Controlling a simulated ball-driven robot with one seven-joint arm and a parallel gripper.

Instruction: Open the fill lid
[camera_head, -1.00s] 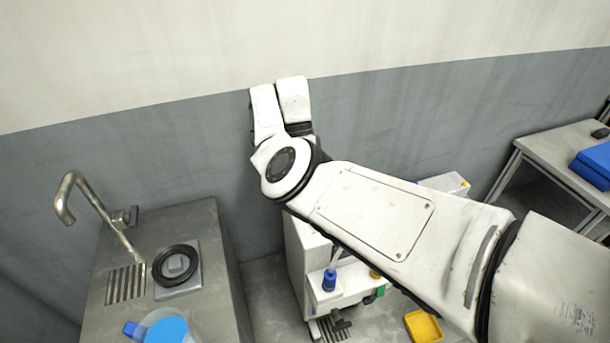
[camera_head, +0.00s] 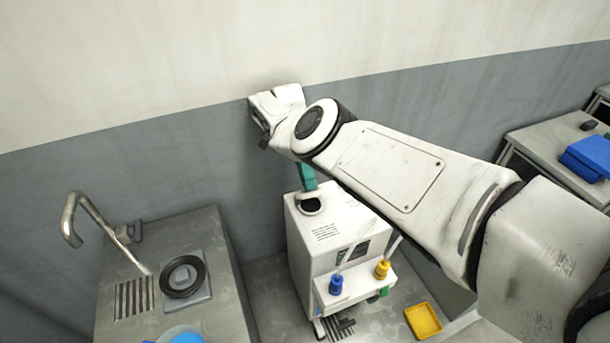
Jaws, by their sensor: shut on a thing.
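The white machine (camera_head: 322,238) stands on the floor against the wall, with a round dark fill opening (camera_head: 311,206) in its top. The teal fill lid (camera_head: 306,177) stands up at the back of this opening, so the opening is uncovered. The upper end of the lid goes out of sight behind my wrist. My gripper (camera_head: 277,112) is at the white end of my arm, above and behind the machine's top. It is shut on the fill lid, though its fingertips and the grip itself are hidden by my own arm.
A blue-capped bottle (camera_head: 336,285) and a yellow-capped bottle (camera_head: 382,269) stand on the machine's front ledge. A yellow tray (camera_head: 424,320) lies on the floor. A metal sink counter (camera_head: 225,270) with a tap (camera_head: 95,220) and a black ring (camera_head: 183,276) is at left. Blue boxes (camera_head: 590,158) lie on a right table.

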